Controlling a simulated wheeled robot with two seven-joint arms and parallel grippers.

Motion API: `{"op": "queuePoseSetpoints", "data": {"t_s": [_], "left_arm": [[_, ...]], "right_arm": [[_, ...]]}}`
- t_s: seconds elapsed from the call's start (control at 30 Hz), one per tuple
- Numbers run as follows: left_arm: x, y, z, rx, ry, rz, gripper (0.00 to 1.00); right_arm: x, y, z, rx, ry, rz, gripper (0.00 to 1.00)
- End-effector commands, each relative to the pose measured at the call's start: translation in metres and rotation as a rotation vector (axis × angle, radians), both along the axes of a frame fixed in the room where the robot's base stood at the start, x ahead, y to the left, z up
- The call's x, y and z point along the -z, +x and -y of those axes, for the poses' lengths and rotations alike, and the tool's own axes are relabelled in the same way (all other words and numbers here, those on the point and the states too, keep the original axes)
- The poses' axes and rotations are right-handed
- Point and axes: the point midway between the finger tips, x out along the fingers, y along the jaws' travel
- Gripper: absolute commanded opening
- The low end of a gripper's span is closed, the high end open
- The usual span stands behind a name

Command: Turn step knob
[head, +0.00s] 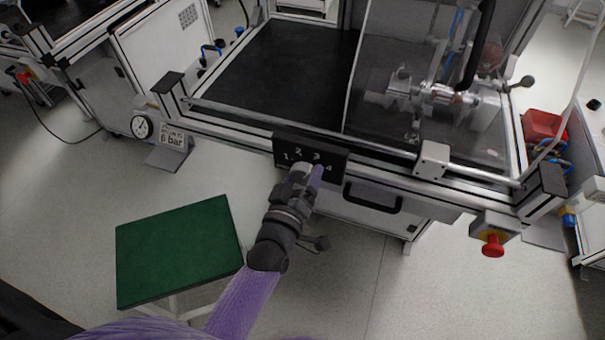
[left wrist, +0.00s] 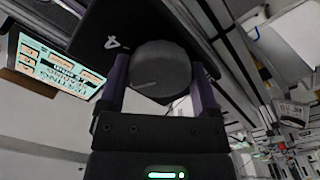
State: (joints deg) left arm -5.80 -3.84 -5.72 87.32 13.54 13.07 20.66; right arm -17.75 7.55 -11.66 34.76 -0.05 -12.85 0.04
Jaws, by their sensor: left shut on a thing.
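The step knob (left wrist: 160,70) is a dark round knob with a light pointer line, seen close up in the left wrist view. It sits on a black plate (head: 336,164) with white numbers 1 to 4, on the front rail of the test bench. My left gripper (left wrist: 162,88) has one purple finger on each side of the knob and is shut on it. In the head view my left gripper (head: 308,178) reaches the plate and hides most of the knob. The number 4 shows beside the knob in the wrist view. My right gripper is not in view.
A clear guard stands over a metal shaft assembly (head: 440,97) on the bench. A red stop button (head: 492,246) sits at the right front, and a pressure gauge (head: 142,127) at the left. A green-topped stand (head: 180,250) is at lower left. Open floor lies between.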

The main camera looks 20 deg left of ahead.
Motion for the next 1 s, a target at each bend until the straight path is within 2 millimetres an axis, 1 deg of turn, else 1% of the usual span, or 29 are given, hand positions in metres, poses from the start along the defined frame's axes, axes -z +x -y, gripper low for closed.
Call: {"op": "queuePoseSetpoints", "data": {"t_s": [0.57,0.6,0.67,0.7,0.9,1.0], "left_arm": [[0.0014,-0.0004,0.0002,0.001,-0.033,-0.004,0.22],[0.0014,-0.0004,0.0002,0.001,-0.033,-0.004,0.85],[0.0012,-0.0004,0.0002,0.001,-0.032,-0.004,0.98],[0.0011,-0.0004,0.0002,0.001,-0.032,-0.004,1.00],[0.0005,-0.0007,0.0001,0.000,-0.032,-0.003,1.00],[-0.0004,-0.0084,-0.0001,0.001,-0.032,-0.004,1.00]], "right_arm": [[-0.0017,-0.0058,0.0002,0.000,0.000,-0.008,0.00],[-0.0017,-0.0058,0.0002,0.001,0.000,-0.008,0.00],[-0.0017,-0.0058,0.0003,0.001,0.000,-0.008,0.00],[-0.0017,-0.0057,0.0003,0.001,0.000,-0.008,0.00],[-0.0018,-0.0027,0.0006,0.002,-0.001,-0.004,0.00],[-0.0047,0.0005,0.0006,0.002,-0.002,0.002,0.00]]}}
